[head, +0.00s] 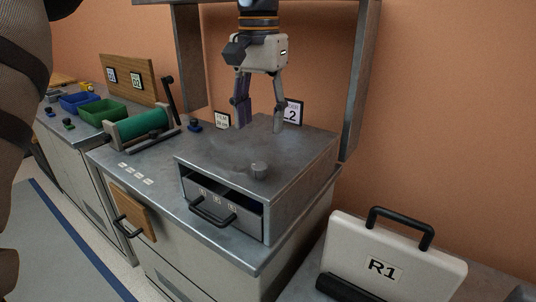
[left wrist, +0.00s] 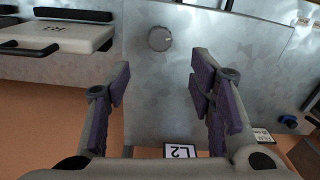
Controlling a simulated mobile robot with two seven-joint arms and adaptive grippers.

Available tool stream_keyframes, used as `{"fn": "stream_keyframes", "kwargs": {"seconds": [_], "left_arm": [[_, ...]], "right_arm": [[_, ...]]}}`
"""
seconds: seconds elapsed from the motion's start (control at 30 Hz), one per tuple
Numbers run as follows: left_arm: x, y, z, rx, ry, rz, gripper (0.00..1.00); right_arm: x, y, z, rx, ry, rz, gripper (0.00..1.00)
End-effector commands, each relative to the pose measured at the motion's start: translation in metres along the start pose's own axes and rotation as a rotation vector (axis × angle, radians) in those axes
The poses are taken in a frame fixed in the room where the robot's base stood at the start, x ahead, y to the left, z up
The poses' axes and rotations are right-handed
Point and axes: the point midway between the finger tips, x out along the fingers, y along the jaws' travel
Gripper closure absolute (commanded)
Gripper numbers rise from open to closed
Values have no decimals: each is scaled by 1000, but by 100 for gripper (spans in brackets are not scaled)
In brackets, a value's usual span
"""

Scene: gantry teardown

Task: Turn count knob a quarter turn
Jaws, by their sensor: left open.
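The count knob (head: 259,170) is a small round grey knob on top of the grey metal box (head: 305,162), near its front. It also shows in the left wrist view (left wrist: 160,38), as a round disc beyond the fingertips. My left gripper (head: 260,120) hangs pointing down over the back part of the box top. Its purple-padded fingers are spread apart with nothing between them. The knob is in front of the gripper and apart from it. In the left wrist view the gripper (left wrist: 161,82) is open, with the knob roughly centred between its finger lines. My right gripper is not seen.
The box has a drawer (head: 228,205) with a black handle. An L2 sign (head: 293,112) stands behind the box. A green roller (head: 140,125) and green bin (head: 97,112) are at left. A white R1 case (head: 395,255) stands at lower right. A metal frame post (head: 358,85) rises at right.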

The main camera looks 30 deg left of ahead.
Motion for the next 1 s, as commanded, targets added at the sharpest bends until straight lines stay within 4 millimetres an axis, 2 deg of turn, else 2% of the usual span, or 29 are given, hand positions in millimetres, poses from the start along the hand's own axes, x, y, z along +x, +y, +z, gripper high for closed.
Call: {"fn": "stream_keyframes", "kwargs": {"seconds": [0.2,0.33,0.5,0.73,0.77,0.93,0.97,1.0], "left_arm": [[56,0,1,1,-2,2,51],[82,0,1,1,-2,1,51],[96,0,0,1,1,0,51],[97,0,0,1,2,-1,51],[97,0,0,1,2,-1,56],[97,0,0,1,2,-1,94],[97,0,0,1,2,-1,99],[97,0,0,1,2,-1,99]], "right_arm": [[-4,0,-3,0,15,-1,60],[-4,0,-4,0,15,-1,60],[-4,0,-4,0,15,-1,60],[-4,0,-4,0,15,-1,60],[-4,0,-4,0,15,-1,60],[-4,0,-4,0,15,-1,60],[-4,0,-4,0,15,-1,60],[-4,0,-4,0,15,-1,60]]}}
